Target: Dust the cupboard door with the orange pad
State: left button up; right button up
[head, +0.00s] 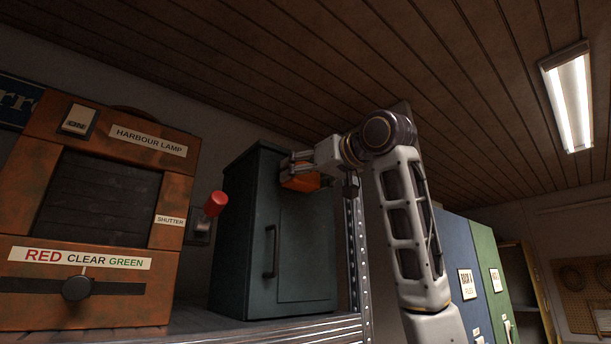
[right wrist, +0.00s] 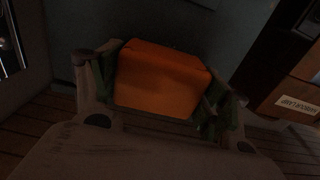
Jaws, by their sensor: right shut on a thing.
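The cupboard (head: 262,240) is a dark green box on a metal shelf, with its door (head: 308,248) closed and a dark vertical handle (head: 271,250) on it. My right gripper (head: 296,170) is shut on the orange pad (head: 301,183) at the upper part of the door. The pad also shows between the fingers in the right wrist view (right wrist: 160,80), with the dark cupboard surface behind it. I cannot tell whether the pad touches the door. My left gripper is not in view.
The orange harbour lamp box (head: 92,210) with a slider knob stands left of the cupboard. A red-tipped lever (head: 215,204) sticks up between them. A perforated metal post (head: 357,260) rises right of the cupboard. Blue and green panels (head: 466,265) stand farther right.

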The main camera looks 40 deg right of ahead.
aim_at(290, 182)
jog(key=shift+a, duration=0.15)
jog(key=shift+s+a, duration=0.1)
jog(key=shift+a, duration=1.8)
jog(key=shift+s, duration=0.15)
jog(key=shift+s+d+b, duration=0.15)
jog(key=shift+s+b, duration=0.2)
jog(key=shift+s, duration=1.1)
jog(key=shift+s+d+b, duration=0.1)
jog(key=shift+s+b, duration=0.25)
jog(key=shift+s, duration=1.05)
jog(key=shift+s+d+b, duration=0.1)
jog(key=shift+s+b, duration=0.2)
jog(key=shift+s, duration=1.2)
